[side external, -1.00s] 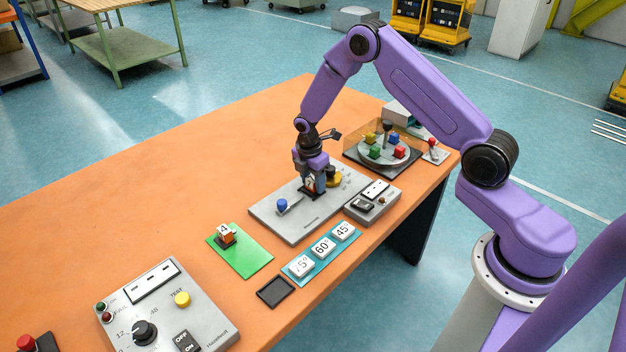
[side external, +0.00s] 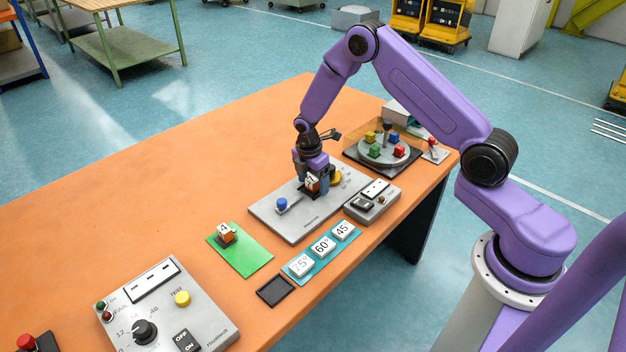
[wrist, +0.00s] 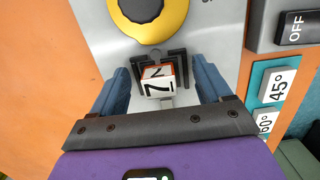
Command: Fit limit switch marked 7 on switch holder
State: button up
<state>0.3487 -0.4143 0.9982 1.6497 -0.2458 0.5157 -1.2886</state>
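The limit switch marked 7 (wrist: 158,82) is an orange and white block with a black 7. It sits over the grey mechanism plate, between dark bracket-like parts (wrist: 178,62) that look like the switch holder. It also shows in the side view (side external: 312,184). My gripper (wrist: 160,85) is open around the switch, with a blue finger on each side and a visible gap to each. In the side view my gripper (side external: 313,188) is low over the plate. Whether the switch is fully seated is hard to tell.
A yellow knob (wrist: 148,18) is just beyond the switch. A blue knob (side external: 282,204) stands on the plate's left part. A grey switch box (side external: 372,203) is close on the right. Another switch marked 4 (side external: 225,232) sits on a green mat (side external: 245,260).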

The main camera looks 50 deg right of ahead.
notch_tip(320, 180, up, 16)
jog(key=a, duration=0.2)
jog(key=s+a+r+m, duration=0.1)
jog(key=s+a+r, duration=0.3)
jog(key=s+a, duration=0.2)
jog(key=s+a+r+m, duration=0.2)
jog(key=s+a+r, duration=0.15)
jog(key=s, duration=0.65)
jog(key=s+d+m+y, duration=0.1)
jog(key=s+d+m, duration=0.1)
jog(key=s, duration=1.9)
jog(key=shift+y, duration=0.4)
jog(key=shift+r, duration=0.1)
